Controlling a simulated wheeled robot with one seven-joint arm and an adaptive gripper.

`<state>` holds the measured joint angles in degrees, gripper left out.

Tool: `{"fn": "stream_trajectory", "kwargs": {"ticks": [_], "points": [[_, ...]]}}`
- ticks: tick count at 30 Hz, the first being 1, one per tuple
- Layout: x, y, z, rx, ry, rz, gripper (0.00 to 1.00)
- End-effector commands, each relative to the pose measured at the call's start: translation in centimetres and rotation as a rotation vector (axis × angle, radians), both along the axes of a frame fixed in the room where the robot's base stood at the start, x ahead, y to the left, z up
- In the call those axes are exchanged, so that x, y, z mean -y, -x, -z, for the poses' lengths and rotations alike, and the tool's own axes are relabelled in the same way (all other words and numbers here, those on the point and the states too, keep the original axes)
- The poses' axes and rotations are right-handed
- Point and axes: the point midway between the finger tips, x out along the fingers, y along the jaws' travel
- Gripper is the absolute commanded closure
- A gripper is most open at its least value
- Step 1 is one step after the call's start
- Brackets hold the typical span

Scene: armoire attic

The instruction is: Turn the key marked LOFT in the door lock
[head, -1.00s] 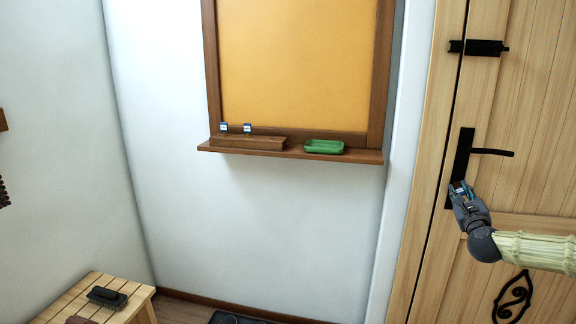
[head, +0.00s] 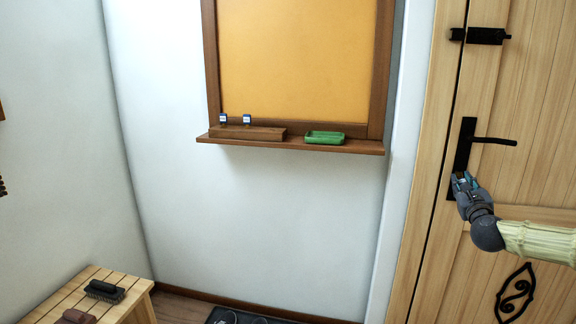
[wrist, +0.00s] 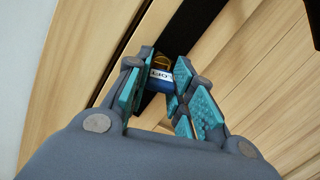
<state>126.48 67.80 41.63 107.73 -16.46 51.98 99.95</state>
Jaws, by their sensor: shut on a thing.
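My gripper (head: 462,182) is at the lower end of the black lock plate (head: 464,150) on the wooden door. In the wrist view my gripper (wrist: 165,100) is shut on a key (wrist: 158,75) with a blue and white tag. Part of the tag's lettering shows between the fingers, and it looks like the end of LOFT. A gold-coloured part shows beyond the tag, against the black plate. The keyhole is hidden, so I cannot tell how deep the key sits. The black door handle (head: 495,141) juts right above my gripper.
Two more blue and white tags (head: 223,119) (head: 247,120) stand in a wooden block (head: 246,134) on the board's ledge, beside a green tray (head: 325,138). A black bolt (head: 480,36) is higher on the door. A bench with brushes (head: 105,290) stands lower left.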

Motion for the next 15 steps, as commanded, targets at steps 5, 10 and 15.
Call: {"fn": "stream_trajectory", "kwargs": {"ticks": [5,10,15], "points": [[0.05,0.02,0.18,0.009,-0.032,-0.004,1.0],[0.05,0.02,0.16,0.016,-0.062,-0.007,1.0],[0.05,0.02,0.19,0.023,-0.09,-0.013,1.0]]}}
